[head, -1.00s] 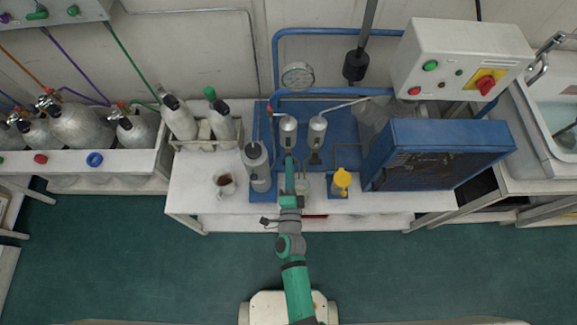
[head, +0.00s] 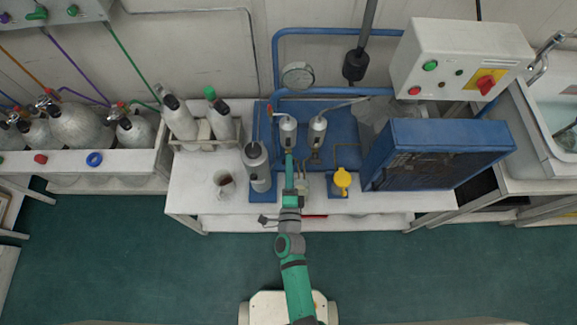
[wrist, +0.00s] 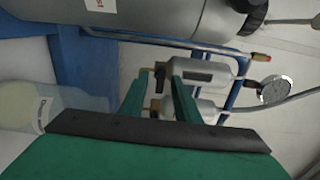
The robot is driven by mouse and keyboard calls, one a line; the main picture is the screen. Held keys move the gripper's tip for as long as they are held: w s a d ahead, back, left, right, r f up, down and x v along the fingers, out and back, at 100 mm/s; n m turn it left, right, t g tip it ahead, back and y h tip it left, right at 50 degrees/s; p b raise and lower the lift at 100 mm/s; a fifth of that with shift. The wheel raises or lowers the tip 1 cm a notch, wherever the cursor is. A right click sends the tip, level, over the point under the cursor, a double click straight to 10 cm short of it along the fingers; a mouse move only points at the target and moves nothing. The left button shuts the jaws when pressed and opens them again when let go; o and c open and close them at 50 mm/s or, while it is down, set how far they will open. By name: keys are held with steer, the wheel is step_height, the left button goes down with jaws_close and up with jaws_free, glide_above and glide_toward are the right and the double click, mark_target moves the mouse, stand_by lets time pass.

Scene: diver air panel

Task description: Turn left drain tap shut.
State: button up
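The left filter (head: 288,131), a silver cylinder, hangs on the blue panel, with the right filter (head: 317,129) beside it. In the wrist view, turned sideways, the left filter (wrist: 204,72) is the upper of the two. The left drain tap (wrist: 160,74), a small black handle, shows at its lower end; in the head view my arm hides it. My gripper (head: 289,158) is in front of the left filter's bottom. In the wrist view its two green fingers (wrist: 158,82) stand apart, with the black handle seen between their tips. Contact cannot be told. A brass fitting (wrist: 155,105) shows under the right filter.
A large grey cylinder (head: 257,168) stands close left of my gripper. A yellow-topped item (head: 342,180) and a blue cabinet (head: 435,155) are to the right. A mug (head: 223,185) stands left on the white bench (head: 195,195).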

steer(key=s, duration=1)
steer(key=shift+s, duration=0.35)
steer(key=shift+d, duration=0.1)
steer(key=s+r+n+g, duration=0.2)
steer(key=s+r+n, duration=1.1)
steer(key=s+n, duration=0.5)
steer(key=shift+a+r+g, duration=0.2)
steer(key=shift+a+g, duration=0.1)
steer(key=shift+a, duration=0.05)
steer(key=shift+o, duration=0.4)
steer(key=shift+w, duration=0.15)
stand_by(0.8)
